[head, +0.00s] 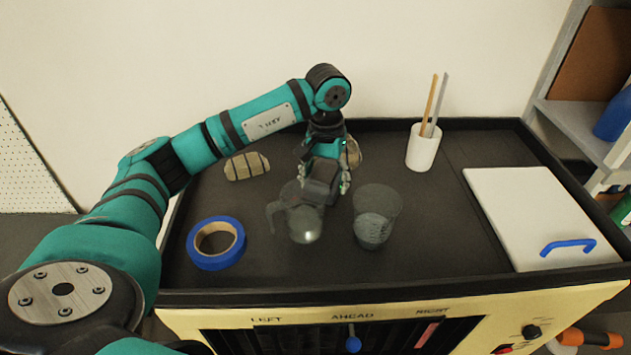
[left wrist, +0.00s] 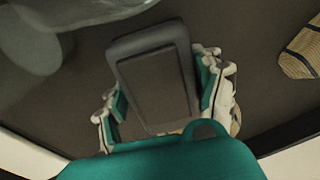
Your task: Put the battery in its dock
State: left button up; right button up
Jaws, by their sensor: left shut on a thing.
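My left gripper (head: 325,178) is over the back middle of the dark worktop, pointing down. It is shut on a dark grey block, likely the battery (head: 319,190). In the left wrist view the block (left wrist: 155,75) sits between the two teal-padded fingers, its broad face toward the camera. I cannot tell from these views whether the block touches the worktop. No dock can be made out with certainty. My right gripper is not in view.
A clear jug (head: 300,222) and a clear cup (head: 375,220) stand just in front of the gripper. Blue tape (head: 216,243) lies left, a striped oval piece (head: 247,166) behind it. A white holder (head: 423,148) and a white panel with blue handle (head: 530,210) are right.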

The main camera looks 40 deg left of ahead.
pick_arm(q)
jog(key=shift+s+a+f+p, duration=0.4)
jog(key=shift+s+a+f, duration=0.2)
jog(key=shift+a, duration=0.25)
jog(key=shift+s+a+f, duration=0.15)
jog(key=shift+f, duration=0.05)
jog(key=shift+f, duration=0.25)
jog(key=o, duration=1.3)
jog(key=shift+r, duration=0.1)
jog(key=shift+o, duration=0.2)
jog(key=shift+r, duration=0.1)
